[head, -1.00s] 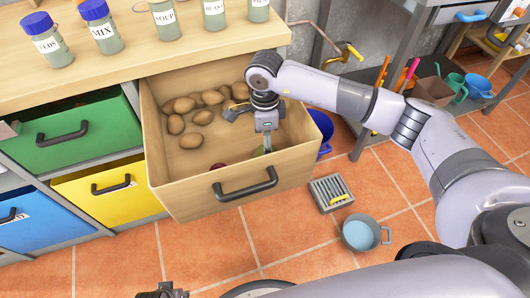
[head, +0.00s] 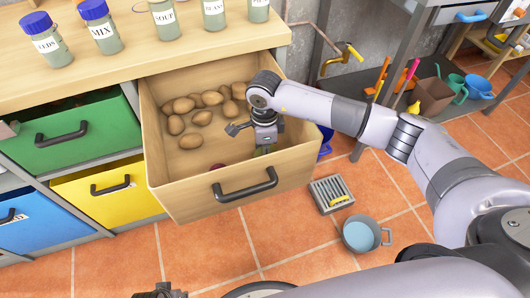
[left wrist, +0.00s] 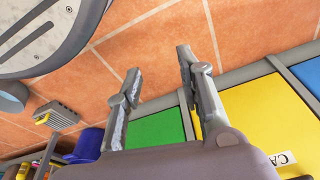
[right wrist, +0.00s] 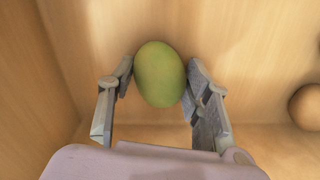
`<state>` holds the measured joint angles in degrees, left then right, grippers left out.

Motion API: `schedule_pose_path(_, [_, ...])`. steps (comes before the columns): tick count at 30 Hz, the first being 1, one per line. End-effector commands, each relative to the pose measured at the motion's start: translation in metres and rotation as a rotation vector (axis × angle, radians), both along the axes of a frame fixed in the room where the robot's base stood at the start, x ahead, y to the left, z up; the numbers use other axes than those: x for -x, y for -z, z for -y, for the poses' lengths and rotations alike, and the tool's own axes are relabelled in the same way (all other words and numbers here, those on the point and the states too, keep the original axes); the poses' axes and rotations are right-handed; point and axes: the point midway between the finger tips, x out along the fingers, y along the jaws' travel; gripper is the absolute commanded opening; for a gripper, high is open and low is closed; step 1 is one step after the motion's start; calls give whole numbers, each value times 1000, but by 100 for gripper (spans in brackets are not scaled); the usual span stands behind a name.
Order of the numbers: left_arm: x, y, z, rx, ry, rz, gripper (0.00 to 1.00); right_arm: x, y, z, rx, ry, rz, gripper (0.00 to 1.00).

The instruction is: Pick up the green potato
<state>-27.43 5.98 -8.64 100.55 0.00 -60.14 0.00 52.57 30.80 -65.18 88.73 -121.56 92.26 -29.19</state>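The green potato (right wrist: 160,74) lies in the right wrist view on the floor of the open wooden drawer, close to its wall. My right gripper (right wrist: 158,75) is open, with one finger on each side of the potato. A small gap shows at the left finger; the right fingertip is at or very near the potato's edge. In the head view my right gripper (head: 264,146) is down inside the drawer (head: 212,207) at its right end and mostly hides the potato. My left gripper (left wrist: 158,72) is open and empty above the tiled floor.
Several brown potatoes (head: 202,118) lie at the drawer's back and left. A dark red item (head: 217,168) lies near its front wall. Green (head: 75,130) and yellow (head: 100,189) drawers stand at left. Jars (head: 103,27) stand on the worktop above.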

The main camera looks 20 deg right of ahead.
Motion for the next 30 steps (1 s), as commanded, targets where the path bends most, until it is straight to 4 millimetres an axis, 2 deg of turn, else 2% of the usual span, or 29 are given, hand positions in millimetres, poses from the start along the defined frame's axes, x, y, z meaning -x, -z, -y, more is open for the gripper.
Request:
schedule_pose_path(2, [0,0,0,0,0,0,35,0,0,0,0,0,0,37])
schedule_pose_path(12, [-7,-2,0,0,0,11,35,0,0,0,0,0,0,14])
schedule_pose_path(23, [-10,-3,0,0,1,17,35,-1,-6,0,-1,0,2,14])
schedule_pose_path(26, [-9,-2,0,0,1,15,35,-1,-15,0,-1,0,3,14])
schedule_pose_path(30, [1,10,-1,-1,2,0,35,-2,-40,0,-1,-1,6,14])
